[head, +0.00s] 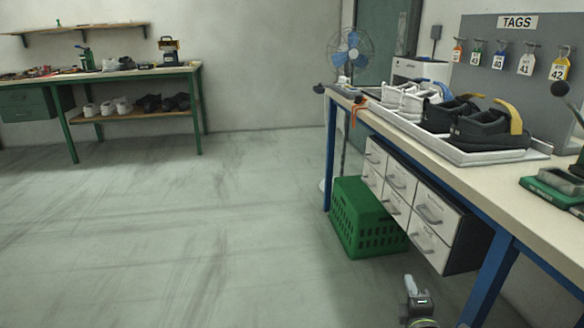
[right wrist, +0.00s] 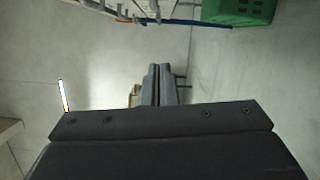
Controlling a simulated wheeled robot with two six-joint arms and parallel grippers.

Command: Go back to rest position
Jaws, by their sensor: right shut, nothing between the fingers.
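My right gripper (right wrist: 158,85) shows in the right wrist view with its two dark fingers together and nothing between them. In the head view a small part of my right arm and gripper (head: 411,286) shows low at the bottom right, in front of the workbench and over the floor. It is apart from the bench and the drawers. My left gripper is in neither view.
The workbench (head: 470,184) on the right holds a tray (head: 464,155) with white shoes (head: 408,97) and black shoes (head: 475,124). Drawers (head: 410,208) and a green crate (head: 365,222) are below. A second table (head: 130,75) stands far left. The middle floor is clear.

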